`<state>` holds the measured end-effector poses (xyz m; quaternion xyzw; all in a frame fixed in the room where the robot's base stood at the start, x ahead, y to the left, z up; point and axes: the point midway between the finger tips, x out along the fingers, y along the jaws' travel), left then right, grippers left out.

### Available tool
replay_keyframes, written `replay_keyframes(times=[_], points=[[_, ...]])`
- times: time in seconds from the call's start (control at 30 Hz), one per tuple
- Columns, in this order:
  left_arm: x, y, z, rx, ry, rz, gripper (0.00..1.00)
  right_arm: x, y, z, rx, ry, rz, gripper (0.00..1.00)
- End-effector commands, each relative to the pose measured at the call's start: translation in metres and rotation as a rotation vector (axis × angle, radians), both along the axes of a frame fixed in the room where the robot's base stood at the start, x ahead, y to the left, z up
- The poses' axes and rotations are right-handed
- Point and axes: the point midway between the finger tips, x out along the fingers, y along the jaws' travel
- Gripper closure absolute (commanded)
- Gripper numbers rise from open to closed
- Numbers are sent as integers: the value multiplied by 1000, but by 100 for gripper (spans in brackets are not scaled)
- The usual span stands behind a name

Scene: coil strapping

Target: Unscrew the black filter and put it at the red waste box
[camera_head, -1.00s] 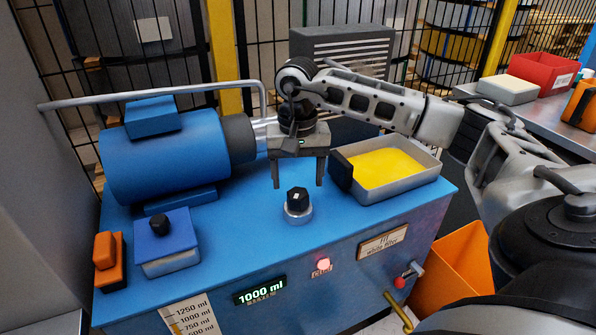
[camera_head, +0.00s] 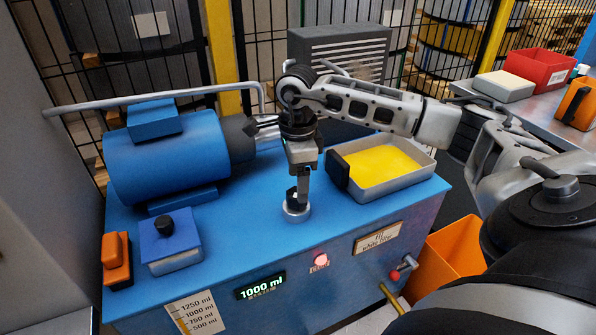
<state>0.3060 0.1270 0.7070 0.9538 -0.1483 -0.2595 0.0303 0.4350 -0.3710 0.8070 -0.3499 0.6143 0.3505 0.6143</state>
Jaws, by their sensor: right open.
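The black filter (camera_head: 291,195) sits upright on a silver round base (camera_head: 296,212) in the middle of the blue machine top. My right gripper (camera_head: 299,192) points straight down over it. The gripper is seen edge-on, and its nearer finger hides much of the filter. The jaws are open with the fingertips at filter height; whether they touch it I cannot tell. The red waste box (camera_head: 543,70) stands on the grey table at the back right. My left gripper is not in view.
A metal tray of yellow material (camera_head: 387,165), with a dark block at its left end, stands right of the gripper. A blue motor (camera_head: 165,155) and blue-lidded box (camera_head: 170,240) are left. A pale block (camera_head: 503,86) is beside the waste box. An orange bin (camera_head: 450,258) stands lower right.

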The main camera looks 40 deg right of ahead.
Motion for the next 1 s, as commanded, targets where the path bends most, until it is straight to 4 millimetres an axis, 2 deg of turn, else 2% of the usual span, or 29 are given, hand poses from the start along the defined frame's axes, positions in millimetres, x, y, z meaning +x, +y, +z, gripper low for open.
replay_keyframes(times=[0.1, 0.27, 0.63, 1.0], points=[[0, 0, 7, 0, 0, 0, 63, -1, 0, 2, 0, 0, -181, 33], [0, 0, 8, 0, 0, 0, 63, -1, 0, 0, -1, -1, -296, 33], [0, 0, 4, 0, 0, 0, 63, -1, 0, -4, 0, 0, -298, 33], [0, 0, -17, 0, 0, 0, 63, -1, 0, -33, 0, 0, -297, 33]])
